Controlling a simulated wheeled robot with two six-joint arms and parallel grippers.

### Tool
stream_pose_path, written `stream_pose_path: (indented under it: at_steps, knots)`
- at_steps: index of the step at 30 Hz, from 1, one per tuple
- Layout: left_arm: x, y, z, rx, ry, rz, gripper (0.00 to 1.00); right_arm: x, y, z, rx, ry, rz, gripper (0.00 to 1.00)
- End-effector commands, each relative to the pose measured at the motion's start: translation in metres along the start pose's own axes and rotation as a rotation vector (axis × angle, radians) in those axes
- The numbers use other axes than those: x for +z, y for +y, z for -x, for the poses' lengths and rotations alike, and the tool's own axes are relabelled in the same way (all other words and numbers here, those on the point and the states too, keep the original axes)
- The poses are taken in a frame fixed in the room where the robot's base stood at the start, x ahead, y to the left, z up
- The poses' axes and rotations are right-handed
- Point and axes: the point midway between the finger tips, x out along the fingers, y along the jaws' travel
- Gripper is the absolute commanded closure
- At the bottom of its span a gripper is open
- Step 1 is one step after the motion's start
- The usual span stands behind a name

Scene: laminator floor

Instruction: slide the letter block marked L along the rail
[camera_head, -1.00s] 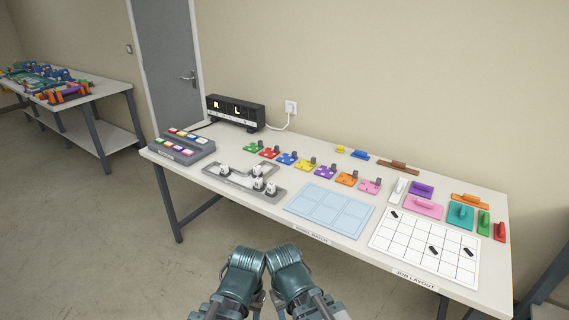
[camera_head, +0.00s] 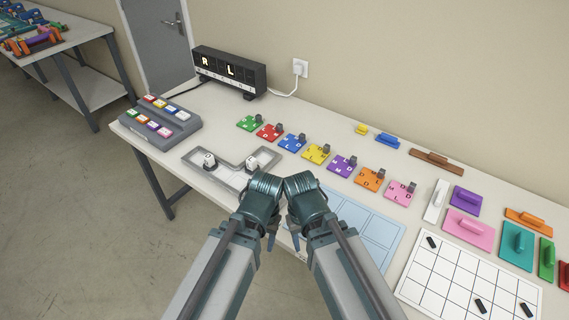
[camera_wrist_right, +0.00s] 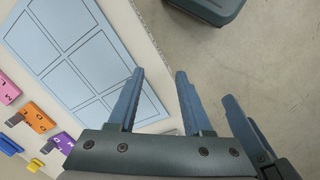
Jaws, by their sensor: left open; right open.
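The grey rail (camera_head: 228,178) lies on the table as a stepped track. White letter blocks stand on it: one at its left part (camera_head: 209,161) and another at its upper bend (camera_head: 252,163). Their letters are too small to read, so I cannot tell which is L. My left gripper (camera_head: 264,232) is open, in front of the rail's right end and hiding it. My right gripper (camera_head: 297,238) is open beside it, over the pale blue panel's left side. In the right wrist view its fingers (camera_wrist_right: 158,75) are apart with nothing between them.
A black display (camera_head: 230,72) shows R and L. A grey button box (camera_head: 160,124) stands left of the rail. Coloured lettered pieces (camera_head: 316,153) line up behind it. The pale blue panel (camera_head: 372,226) and white grid board (camera_head: 450,275) lie to the right.

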Motion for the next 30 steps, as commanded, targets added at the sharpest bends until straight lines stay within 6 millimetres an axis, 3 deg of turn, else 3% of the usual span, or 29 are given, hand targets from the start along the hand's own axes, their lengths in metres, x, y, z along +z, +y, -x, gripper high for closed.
stream_pose_path:
  at_steps: [10, 11, 14, 16, 22, 27, 30]
  knots:
    - [0.000, 0.000, 0.000, 0.000, 0.000, 0.000, 0.50, 0.000, 0.000, 0.000, 0.000, 0.000, 0.000, 0.50]
    - [0.000, 0.000, 0.000, 0.000, 0.000, 0.000, 0.50, 0.000, 0.000, 0.000, 0.000, 0.000, 0.000, 0.48]
    - [0.000, 0.000, -0.004, 0.000, 0.000, 0.000, 0.50, -0.002, -0.002, -0.004, -0.018, 0.004, -0.022, 0.30]
    - [-0.001, 0.001, -0.012, 0.000, 0.000, 0.000, 0.50, -0.007, -0.005, -0.012, -0.071, 0.013, -0.087, 0.28]
    - [-0.003, 0.005, -0.058, 0.000, 0.000, 0.000, 0.50, -0.048, -0.025, -0.041, -0.463, 0.038, -0.572, 0.28]
    - [-0.005, 0.008, -0.086, 0.000, 0.000, -0.001, 0.50, -0.087, -0.025, -0.031, -0.833, -0.018, -0.993, 0.28]
    - [-0.006, 0.009, -0.097, 0.000, 0.000, -0.001, 0.50, -0.102, -0.018, -0.021, -0.989, -0.064, -1.154, 0.28]
